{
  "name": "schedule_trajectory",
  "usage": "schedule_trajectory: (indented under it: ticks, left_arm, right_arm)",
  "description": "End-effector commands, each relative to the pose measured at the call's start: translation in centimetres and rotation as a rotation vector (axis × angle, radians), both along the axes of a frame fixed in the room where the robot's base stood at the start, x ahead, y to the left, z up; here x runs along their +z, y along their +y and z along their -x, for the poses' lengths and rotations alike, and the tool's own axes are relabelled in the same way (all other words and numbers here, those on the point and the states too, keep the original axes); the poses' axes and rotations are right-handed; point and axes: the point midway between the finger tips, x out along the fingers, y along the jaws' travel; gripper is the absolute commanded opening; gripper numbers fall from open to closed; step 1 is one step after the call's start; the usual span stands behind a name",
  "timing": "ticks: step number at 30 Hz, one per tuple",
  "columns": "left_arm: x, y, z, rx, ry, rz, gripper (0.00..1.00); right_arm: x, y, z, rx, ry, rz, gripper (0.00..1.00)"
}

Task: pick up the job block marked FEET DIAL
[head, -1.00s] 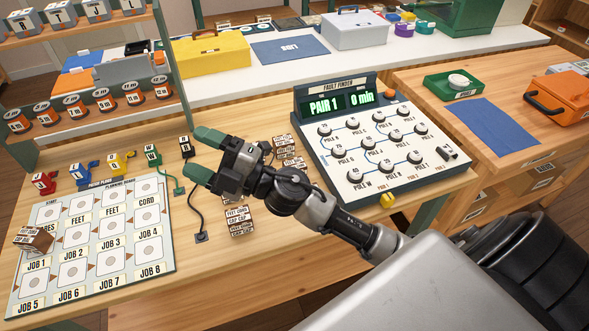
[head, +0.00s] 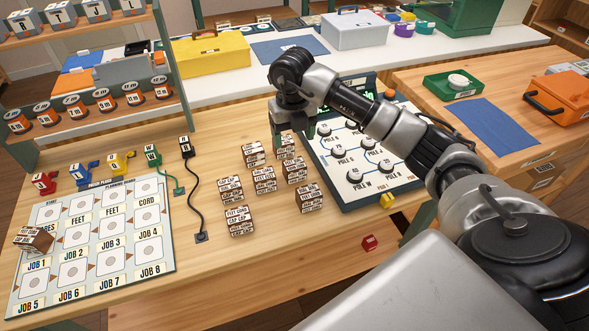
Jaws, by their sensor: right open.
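Several brown job blocks with white label strips stand in a cluster on the wooden table, among them a front block (head: 239,220), a right block (head: 309,198), a left block (head: 230,187) and a back block (head: 253,151). The lettering is too small to tell which one reads FEET DIAL. Another brown block (head: 34,239) sits tilted on the planning board at the left. My right gripper (head: 292,140) is open and points down at the back of the cluster, by a back right block (head: 286,147). Its wrist partly hides the fingers. My left gripper is out of view.
The planning board (head: 102,263) lies at the left. The fault finder panel (head: 405,172) stands right of the blocks, partly behind my right arm. A black cord (head: 192,200) runs left of the cluster. Table in front is clear.

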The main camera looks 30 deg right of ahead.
Motion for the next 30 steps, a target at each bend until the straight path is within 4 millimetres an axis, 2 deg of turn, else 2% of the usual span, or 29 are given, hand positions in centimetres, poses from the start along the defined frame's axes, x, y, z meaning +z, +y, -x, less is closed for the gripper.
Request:
schedule_trajectory:
  ticks: [6,14,21,30]
  left_arm:
    - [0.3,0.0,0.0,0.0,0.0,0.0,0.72]
    - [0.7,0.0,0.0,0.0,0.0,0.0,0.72]
    - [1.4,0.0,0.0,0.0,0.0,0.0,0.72]
    - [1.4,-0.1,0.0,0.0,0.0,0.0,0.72]
  right_arm:
    - [-3.6,0.1,0.1,0.001,0.006,-0.002,0.7]
    - [-5.7,0.0,0.2,0.003,0.004,-0.005,0.7]
    - [-9.3,-0.1,0.4,0.002,0.004,-0.005,0.7]
    - [-10.1,-0.2,0.3,0.004,0.0,-0.004,0.7]
